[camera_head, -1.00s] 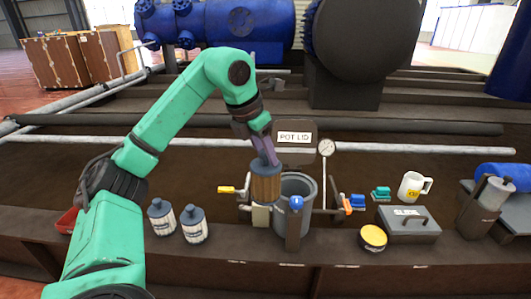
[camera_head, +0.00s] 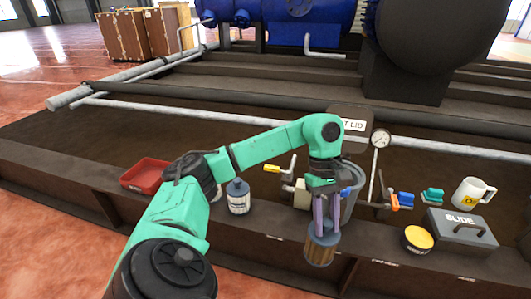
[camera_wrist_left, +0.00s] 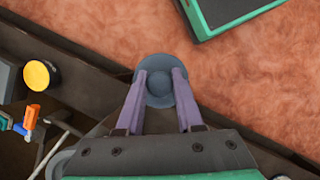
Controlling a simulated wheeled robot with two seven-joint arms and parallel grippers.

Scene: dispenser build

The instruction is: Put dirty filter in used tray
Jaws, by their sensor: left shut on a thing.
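The dirty filter (camera_head: 320,249) is a brown pleated cylinder with a blue-grey cap. My left gripper (camera_head: 320,222) is shut on its cap and holds it upright in front of the pot (camera_head: 350,185). In the left wrist view the round cap (camera_wrist_left: 160,82) sits between the purple fingertips (camera_wrist_left: 160,85), above the reddish floor beyond the bench edge. A red tray (camera_head: 145,175), which may be the used tray, stands at the left of the bench, apart from the filter. It looks empty. My right gripper is not in view.
A blue-capped white-labelled bottle (camera_head: 238,197) stands between the tray and pot. A gauge (camera_head: 380,138), yellow tin (camera_head: 418,238), grey SLIDE box (camera_head: 460,228) and mug (camera_head: 473,192) are to the right. A yellow-handled valve (camera_head: 272,169) sticks out left of the pot.

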